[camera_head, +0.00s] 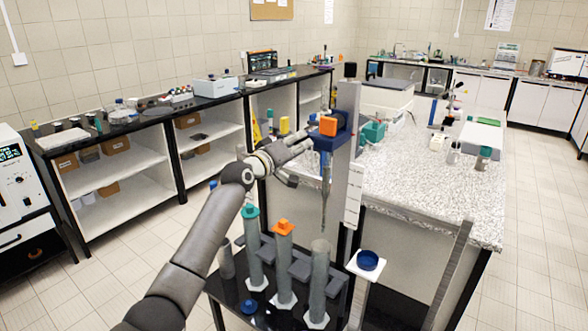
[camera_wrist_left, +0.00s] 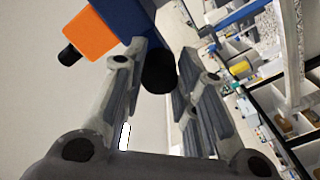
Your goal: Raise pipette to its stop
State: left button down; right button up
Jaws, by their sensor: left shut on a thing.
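The pipette (camera_head: 325,205) hangs upright, tip down, from a blue carriage (camera_head: 328,140) with an orange block (camera_head: 328,125) on a tall grey stand (camera_head: 349,170). Its tip is just above the open top of the right-hand grey cylinder (camera_head: 319,275). My left gripper (camera_head: 306,160) reaches in from the left at the carriage. In the left wrist view, its fingers (camera_wrist_left: 160,65) close around a dark round knob (camera_wrist_left: 159,75) below the blue body (camera_wrist_left: 135,18). The exact contact is partly hidden. My right gripper is out of view.
A teal-capped cylinder (camera_head: 253,250) and an orange-capped cylinder (camera_head: 284,265) stand left of the grey one on a dark table (camera_head: 225,290). A blue dish (camera_head: 367,260) sits on a white ledge to the right. A speckled bench (camera_head: 420,180) lies behind the stand.

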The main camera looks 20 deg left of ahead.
pick_arm(q)
jog(key=shift+a+r+p, duration=0.1)
jog(key=shift+r+p, duration=0.25)
jog(key=shift+r, duration=1.25)
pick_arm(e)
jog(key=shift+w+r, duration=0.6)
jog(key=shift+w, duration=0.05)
pick_arm(q)
jog(key=shift+r, duration=0.1)
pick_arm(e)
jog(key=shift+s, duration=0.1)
pick_arm(q)
jog(key=c, duration=1.1)
grip_release()
jog(key=shift+c, duration=0.2)
jog(key=shift+f, duration=0.2)
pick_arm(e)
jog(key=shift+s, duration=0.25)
pick_arm(q)
jog(key=shift+f, duration=0.1)
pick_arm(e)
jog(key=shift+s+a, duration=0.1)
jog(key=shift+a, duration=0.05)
pick_arm(q)
jog(key=v, duration=1.2)
